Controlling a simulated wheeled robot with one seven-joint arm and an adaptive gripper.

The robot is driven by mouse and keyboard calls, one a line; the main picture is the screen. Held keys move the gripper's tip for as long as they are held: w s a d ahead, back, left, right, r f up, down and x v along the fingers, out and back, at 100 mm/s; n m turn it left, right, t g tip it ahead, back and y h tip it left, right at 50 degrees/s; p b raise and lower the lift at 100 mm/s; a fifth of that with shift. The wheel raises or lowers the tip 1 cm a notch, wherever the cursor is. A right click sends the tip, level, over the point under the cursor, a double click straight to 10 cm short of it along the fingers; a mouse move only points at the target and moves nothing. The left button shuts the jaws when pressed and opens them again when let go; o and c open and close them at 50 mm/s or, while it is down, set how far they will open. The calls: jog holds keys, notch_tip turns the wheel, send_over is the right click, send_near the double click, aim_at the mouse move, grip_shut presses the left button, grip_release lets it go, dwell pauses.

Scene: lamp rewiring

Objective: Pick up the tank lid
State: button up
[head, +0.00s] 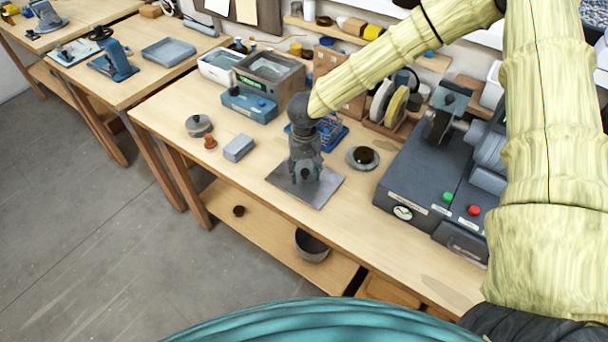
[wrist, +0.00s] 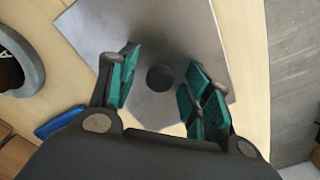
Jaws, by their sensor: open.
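The tank lid, a flat square grey metal plate (head: 322,190) with a dark round knob, lies on the workbench. It fills much of the wrist view (wrist: 150,30), with its knob (wrist: 160,78) near the middle. My gripper (head: 305,174) points down over the lid. In the wrist view its teal-padded fingers (wrist: 160,70) are spread apart on either side of the knob, with gaps showing on both sides. The gripper is open and holds nothing. How high the fingertips are above the plate is hard to tell.
An open-topped metal tank (head: 268,68) with a blue unit (head: 249,105) before it stands behind left. A grey block (head: 239,147) lies left of the lid. A round dish (head: 363,158) and a dark grinding machine (head: 430,180) stand right. The bench's front edge is close.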

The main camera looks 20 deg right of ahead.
jog(key=shift+s+r, duration=0.1)
jog(key=shift+s, duration=0.45)
jog(key=shift+w+f, duration=0.35)
jog(key=shift+w, duration=0.1)
jog(key=c, duration=0.4)
jog(key=shift+s+r, duration=0.1)
jog(key=shift+s, duration=0.1)
jog(key=c, duration=0.7)
jog(key=shift+w, duration=0.1)
